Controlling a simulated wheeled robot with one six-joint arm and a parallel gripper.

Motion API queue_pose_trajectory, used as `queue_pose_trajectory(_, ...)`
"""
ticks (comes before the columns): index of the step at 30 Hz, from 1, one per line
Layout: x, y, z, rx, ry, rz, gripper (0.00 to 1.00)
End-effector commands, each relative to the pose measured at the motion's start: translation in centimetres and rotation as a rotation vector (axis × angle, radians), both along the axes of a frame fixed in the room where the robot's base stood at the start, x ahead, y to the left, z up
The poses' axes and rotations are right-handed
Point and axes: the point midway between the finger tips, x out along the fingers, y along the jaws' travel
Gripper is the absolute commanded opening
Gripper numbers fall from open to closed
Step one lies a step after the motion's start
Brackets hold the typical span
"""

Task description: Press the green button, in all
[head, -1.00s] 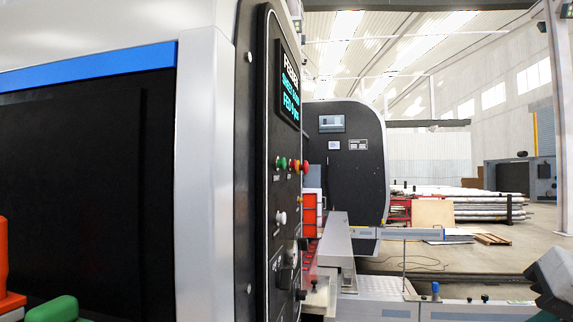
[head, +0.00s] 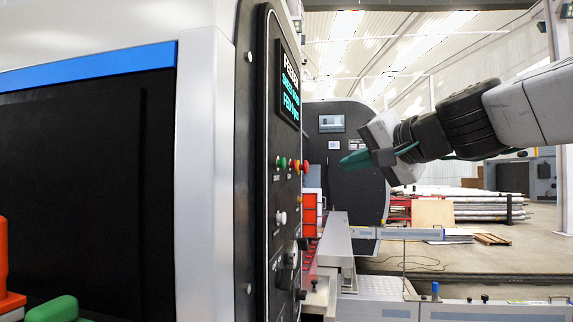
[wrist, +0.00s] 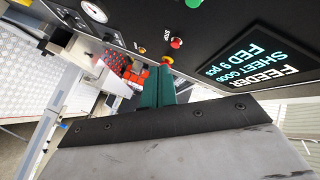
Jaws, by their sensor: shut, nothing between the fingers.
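A red stacked part (head: 309,215) and a metal feeder table (head: 336,245) lie below and right. Open air surrounds my arm on the right.

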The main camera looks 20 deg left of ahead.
Motion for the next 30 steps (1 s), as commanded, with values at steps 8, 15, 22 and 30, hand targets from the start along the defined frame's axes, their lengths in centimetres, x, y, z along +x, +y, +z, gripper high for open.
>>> queue_pose_trajectory(8, -0.5, 1.8, -0.1, -0.002, 0.0, 0.003, 0.0)
queue_pose_trajectory(15, -1.3, 5.2, -0.1, -0.003, 0.0, 0.005, 0.0)
queue_pose_trajectory(22, -1.9, 7.6, -0.1, -0.002, 0.001, 0.002, 0.0)
queue_pose_trajectory(30, -2.1, 8.6, 0.0, -0.002, 0.0, 0.001, 0.0)
